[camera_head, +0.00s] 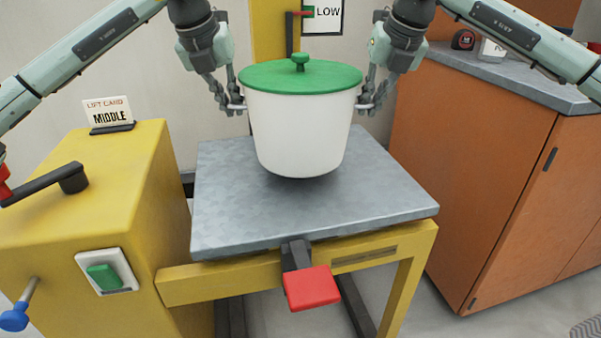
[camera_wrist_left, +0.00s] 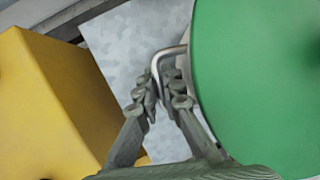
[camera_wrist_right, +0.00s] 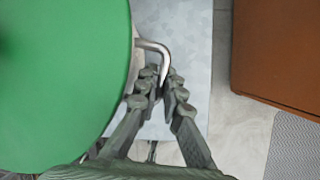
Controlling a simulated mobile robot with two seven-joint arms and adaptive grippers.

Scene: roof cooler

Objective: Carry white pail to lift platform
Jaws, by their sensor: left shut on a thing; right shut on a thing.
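The white pail (camera_head: 300,135) with a green lid (camera_head: 325,78) is upright over the grey lift platform (camera_head: 230,220). A dark shadow lies under it, and it looks slightly above the plate; I cannot tell whether it touches. My left gripper (camera_head: 236,105) is shut on the pail's left metal handle, which shows in the left wrist view (camera_wrist_left: 158,65). My right gripper (camera_head: 366,105) is shut on the right handle, which shows in the right wrist view (camera_wrist_right: 155,46). The lid also fills the inner side of both wrist views.
A yellow control box (camera_head: 100,190) with a green switch (camera_head: 104,276), a black crank (camera_head: 50,185) and a MIDDLE card (camera_head: 108,113) stands left. A red pedal (camera_head: 311,288) juts out in front. An orange cabinet (camera_head: 480,170) stands right. The platform's front is clear.

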